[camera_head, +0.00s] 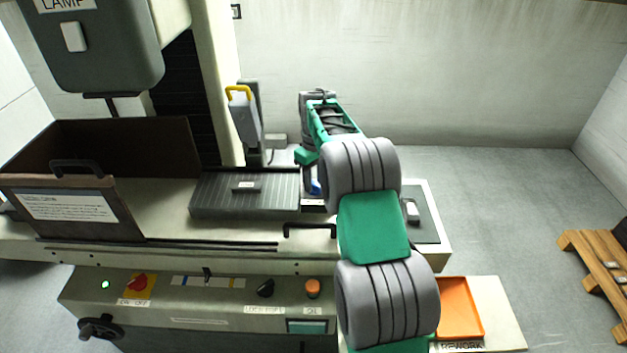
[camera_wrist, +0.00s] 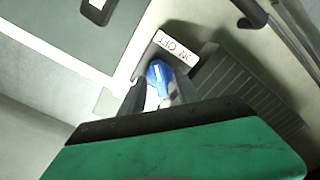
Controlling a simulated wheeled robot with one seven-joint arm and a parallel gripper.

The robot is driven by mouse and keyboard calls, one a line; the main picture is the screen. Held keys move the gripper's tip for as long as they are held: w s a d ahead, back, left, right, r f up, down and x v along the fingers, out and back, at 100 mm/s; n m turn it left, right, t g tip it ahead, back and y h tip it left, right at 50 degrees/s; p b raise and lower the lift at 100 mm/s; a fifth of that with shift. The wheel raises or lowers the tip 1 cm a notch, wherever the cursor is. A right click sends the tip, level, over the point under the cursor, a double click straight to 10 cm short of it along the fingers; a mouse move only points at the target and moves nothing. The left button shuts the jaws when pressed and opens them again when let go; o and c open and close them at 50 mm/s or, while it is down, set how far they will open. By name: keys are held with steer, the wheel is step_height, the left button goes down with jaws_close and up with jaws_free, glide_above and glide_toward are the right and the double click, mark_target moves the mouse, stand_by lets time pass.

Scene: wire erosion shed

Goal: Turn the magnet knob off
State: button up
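The magnet knob (camera_wrist: 159,76) is blue with a pale stripe, and sits by a white label (camera_wrist: 176,47) reading ON OFF in the wrist view. In the head view only a small blue bit of the knob (camera_head: 315,187) shows beside my arm, at the right end of the dark ribbed magnetic chuck (camera_head: 245,207). The chuck also shows in the wrist view (camera_wrist: 250,85). My gripper (camera_wrist: 158,88) has its two dark fingers apart, one on each side of the knob. I cannot tell whether they touch it. In the head view my arm hides most of this spot.
A brown splash box (camera_head: 90,215) stands left of the chuck. A yellow-handled grey device (camera_head: 245,115) stands behind it. A black handle (camera_head: 308,230) lies in front. The control panel (camera_head: 200,300) and an orange tray (camera_head: 460,305) are nearer.

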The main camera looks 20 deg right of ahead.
mark_target(314, 182)
step_height(314, 182, up, 8)
steer(key=shift+f+b, duration=0.15)
steer(key=shift+b, duration=0.45)
steer(key=shift+a+r, duration=0.1)
steer(key=shift+r, duration=0.15)
steer(key=s+a+r+m+t, duration=0.2)
steer(key=s+a+r, duration=0.5)
steer(key=s, duration=0.4)
steer(key=s+a+f+m+t, duration=0.1)
steer(key=s+a+f, duration=0.2)
steer(key=s, duration=0.6)
steer(key=s+a+f+m+t, duration=0.1)
steer(key=s+a+f, duration=0.2)
steer(key=s, duration=0.6)
steer(key=shift+s+f, duration=0.25)
steer(key=shift+f, duration=0.05)
